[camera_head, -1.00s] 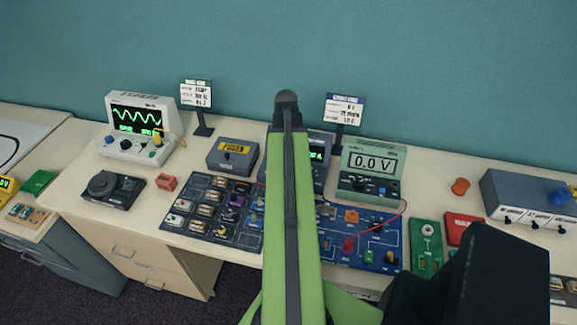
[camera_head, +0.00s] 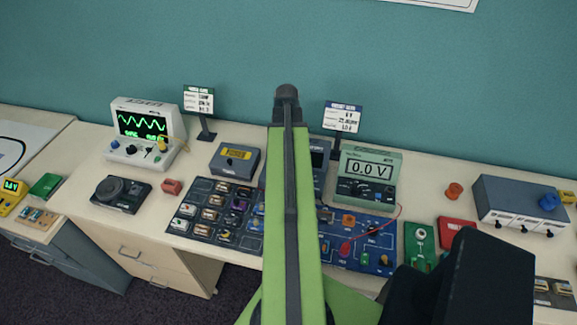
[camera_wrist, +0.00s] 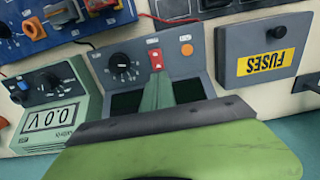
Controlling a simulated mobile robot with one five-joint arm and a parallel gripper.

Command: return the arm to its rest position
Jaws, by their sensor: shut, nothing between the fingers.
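My arm (camera_head: 290,210) is a green link with a dark strip, running up the middle of the head view to a dark joint. My gripper (camera_wrist: 172,84) shows in the wrist view as two green fingers close together. They are empty and appear above or in front of a grey bench instrument (camera_wrist: 150,65) with a knob and dark displays. How far they are from it I cannot tell. In the head view the gripper is hidden behind the arm.
A 0.0 V multimeter (camera_head: 367,175) stands right of the arm; a fuses box (camera_head: 235,160) and oscilloscope (camera_head: 145,132) stand left. Circuit boards (camera_head: 213,213) lie along the front of the bench (camera_head: 90,205). A grey box (camera_head: 520,205) is at the right. The teal wall (camera_head: 430,90) rises behind.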

